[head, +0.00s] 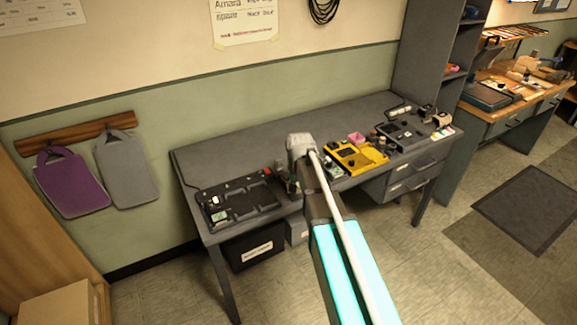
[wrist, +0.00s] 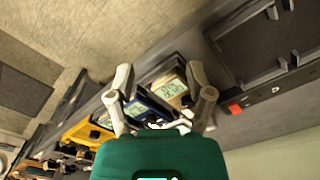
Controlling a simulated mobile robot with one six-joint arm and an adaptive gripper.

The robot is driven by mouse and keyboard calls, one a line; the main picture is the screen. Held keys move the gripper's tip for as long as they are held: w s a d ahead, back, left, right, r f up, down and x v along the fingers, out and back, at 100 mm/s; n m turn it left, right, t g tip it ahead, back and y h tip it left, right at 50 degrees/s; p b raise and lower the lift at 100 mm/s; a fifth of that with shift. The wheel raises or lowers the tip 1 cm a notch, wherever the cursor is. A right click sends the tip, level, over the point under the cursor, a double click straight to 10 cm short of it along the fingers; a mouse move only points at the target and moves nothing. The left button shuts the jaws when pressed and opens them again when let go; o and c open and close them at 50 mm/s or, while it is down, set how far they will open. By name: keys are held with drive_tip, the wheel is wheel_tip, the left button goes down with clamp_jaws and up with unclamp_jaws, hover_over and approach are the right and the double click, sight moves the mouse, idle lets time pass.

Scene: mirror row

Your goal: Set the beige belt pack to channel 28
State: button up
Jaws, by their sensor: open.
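In the wrist view a beige pack (wrist: 170,87) with a small lit display shows between the fingers of my gripper (wrist: 159,78). Its digits are too small to read surely. A dark blue pack (wrist: 140,110) with a similar display sits beside it, partly hidden by the left finger and the green gripper body. My gripper is open, one finger on each side of this pair, with nothing held. In the head view my gripper (head: 291,188) is low over the front of the grey desk (head: 252,140); my arm hides the beige pack there.
A black tray (head: 238,200) lies left of my gripper on the desk. A yellow tray (head: 362,160) with small items is to the right, and another dark unit (head: 405,132) is farther right. The back strip of the desk is clear.

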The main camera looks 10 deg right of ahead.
drive_tip(key=w+r+m+p, duration=0.3)
drive_tip(key=w+r+p, duration=0.4)
drive_tip(key=w, duration=0.5)
wheel_tip(320, 180, up, 2)
drive_tip(key=shift+r+p, duration=0.15)
drive_tip(key=shift+p, duration=0.25)
wheel_tip(320, 180, down, 14)
drive_tip(key=b, duration=1.3)
drive_tip(key=shift+r+b, duration=0.1)
drive_tip(key=shift+b, duration=0.3)
